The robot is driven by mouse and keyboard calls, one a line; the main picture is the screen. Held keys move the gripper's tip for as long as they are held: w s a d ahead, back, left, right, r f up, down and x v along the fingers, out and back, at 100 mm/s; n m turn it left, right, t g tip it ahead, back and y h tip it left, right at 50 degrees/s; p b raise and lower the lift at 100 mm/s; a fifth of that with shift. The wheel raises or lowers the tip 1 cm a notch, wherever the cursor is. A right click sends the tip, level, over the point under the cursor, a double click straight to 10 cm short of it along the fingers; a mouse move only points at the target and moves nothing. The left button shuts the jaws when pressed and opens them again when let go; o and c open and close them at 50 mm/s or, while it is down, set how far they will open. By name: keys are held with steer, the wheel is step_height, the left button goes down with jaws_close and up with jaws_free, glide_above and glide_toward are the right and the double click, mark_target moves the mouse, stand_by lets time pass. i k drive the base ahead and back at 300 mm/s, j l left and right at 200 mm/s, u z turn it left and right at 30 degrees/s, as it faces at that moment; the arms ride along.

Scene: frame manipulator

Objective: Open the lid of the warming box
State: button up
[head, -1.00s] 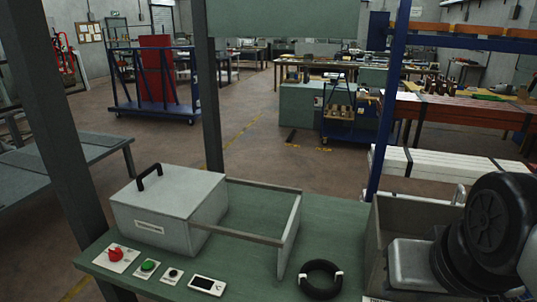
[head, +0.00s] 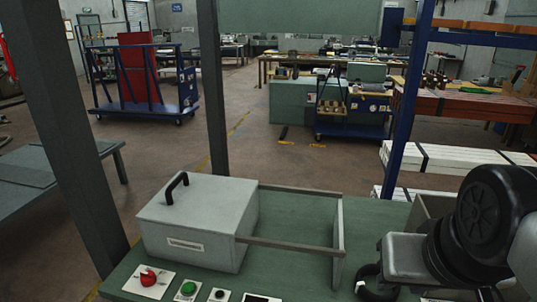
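The warming box (head: 198,240) is a light grey box with a label on its front, standing on the green bench at the lower left of the middle. Its lid (head: 205,197) lies flat on top and looks closed. A black arched handle (head: 176,187) rises from the lid's left part. An empty grey rail frame (head: 342,232) extends to the right of the box. My arm shows at the lower right, to the right of the box and apart from it. My gripper is not visible in the head view.
A red knob (head: 148,277), a green button (head: 188,288) and a black button (head: 218,295) sit along the bench (head: 300,275) in front of the box. A black ring (head: 370,285) is partly hidden by my arm. A dark post (head: 75,150) stands left, a blue post (head: 408,110) right.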

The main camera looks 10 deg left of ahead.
mark_target(202, 202)
steer(key=j, duration=2.05)
steer(key=i, duration=0.05)
